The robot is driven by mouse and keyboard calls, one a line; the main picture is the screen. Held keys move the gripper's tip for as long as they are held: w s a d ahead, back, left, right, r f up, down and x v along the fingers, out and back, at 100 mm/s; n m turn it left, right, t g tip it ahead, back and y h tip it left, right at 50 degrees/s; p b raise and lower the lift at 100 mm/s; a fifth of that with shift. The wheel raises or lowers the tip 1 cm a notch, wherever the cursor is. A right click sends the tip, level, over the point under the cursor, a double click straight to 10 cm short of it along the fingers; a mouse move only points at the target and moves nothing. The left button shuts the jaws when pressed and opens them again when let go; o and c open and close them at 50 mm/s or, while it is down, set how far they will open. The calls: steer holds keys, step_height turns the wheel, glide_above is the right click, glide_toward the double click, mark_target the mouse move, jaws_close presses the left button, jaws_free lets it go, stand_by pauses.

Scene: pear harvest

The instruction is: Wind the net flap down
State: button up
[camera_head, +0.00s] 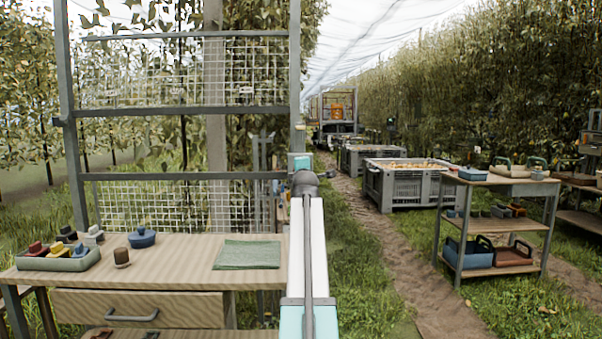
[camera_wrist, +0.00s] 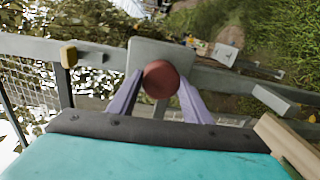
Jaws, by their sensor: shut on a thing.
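A grey metal frame (camera_head: 182,112) stands behind the workbench. White netting (camera_head: 180,72) shows in its upper bay, and more netting (camera_head: 165,203) shows in its lower bay, with an open gap between two rails. I cannot tell which netting is the flap. In the wrist view, my gripper (camera_wrist: 161,92) has its purple fingers on either side of a round red knob (camera_wrist: 161,78) and is shut on it. The knob sits in front of a pale grey plate (camera_wrist: 150,51) on the frame's rail. In the head view my own arm hides the knob and fingers.
The workbench (camera_head: 185,258) at left holds a green cloth (camera_head: 247,254), a blue lidded pot (camera_head: 142,238) and a tray (camera_head: 58,262). Crates (camera_head: 408,187) line the dirt path. A shelf cart (camera_head: 495,228) stands at right.

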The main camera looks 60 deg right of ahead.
steer(key=shift+n, duration=0.6)
steer(key=o, duration=1.1)
steer(key=shift+c, duration=0.2)
steer(key=p+v, duration=0.2)
steer(key=v, duration=1.1)
steer(key=shift+s+a, duration=0.2)
steer(key=shift+a, duration=0.15)
